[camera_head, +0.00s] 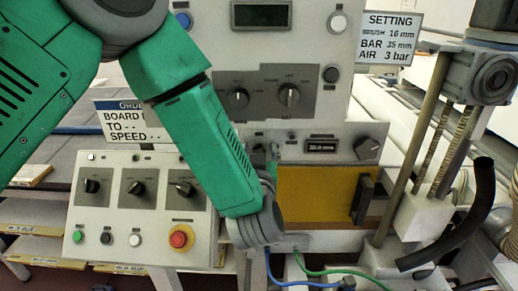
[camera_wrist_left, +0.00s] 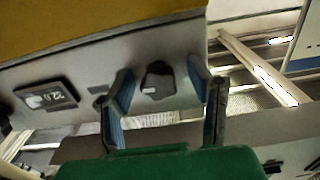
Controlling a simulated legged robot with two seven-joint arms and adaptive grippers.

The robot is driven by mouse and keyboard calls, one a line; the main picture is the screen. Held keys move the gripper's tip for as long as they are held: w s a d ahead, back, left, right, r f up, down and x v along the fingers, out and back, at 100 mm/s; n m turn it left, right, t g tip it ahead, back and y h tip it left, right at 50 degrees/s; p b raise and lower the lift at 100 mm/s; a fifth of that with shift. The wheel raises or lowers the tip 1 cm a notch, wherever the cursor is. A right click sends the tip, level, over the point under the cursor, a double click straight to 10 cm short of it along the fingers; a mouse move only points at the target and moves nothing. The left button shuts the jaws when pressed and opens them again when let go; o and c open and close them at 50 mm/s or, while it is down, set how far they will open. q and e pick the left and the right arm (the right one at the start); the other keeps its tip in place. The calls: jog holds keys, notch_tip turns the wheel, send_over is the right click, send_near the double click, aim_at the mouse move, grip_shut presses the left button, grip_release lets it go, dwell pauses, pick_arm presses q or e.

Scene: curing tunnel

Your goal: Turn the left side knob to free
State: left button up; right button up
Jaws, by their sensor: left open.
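A small dark knob (camera_wrist_left: 159,80) sits on the pale machine face in the left wrist view, with a light mark on one side. My left gripper (camera_wrist_left: 161,88) is open, with one finger on each side of the knob and gaps between. In the head view, my green left arm comes down from the upper left. The left gripper (camera_head: 264,158) there is at the left end of the narrow panel above the yellow plate. The knob is mostly hidden there by the gripper. My right gripper is not in view.
A small display (camera_head: 322,146) and a larger knob (camera_head: 368,149) are to the right on the same panel. A control box (camera_head: 110,225) with several knobs and a red emergency button (camera_head: 181,237) stands at left. A yellow plate (camera_head: 318,193) with a black handle (camera_head: 362,199) is below.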

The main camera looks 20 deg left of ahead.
pick_arm(q)
jog(key=shift+d, duration=0.2)
jog(key=shift+a, duration=0.1)
grip_shut()
jog(key=shift+a, duration=0.1)
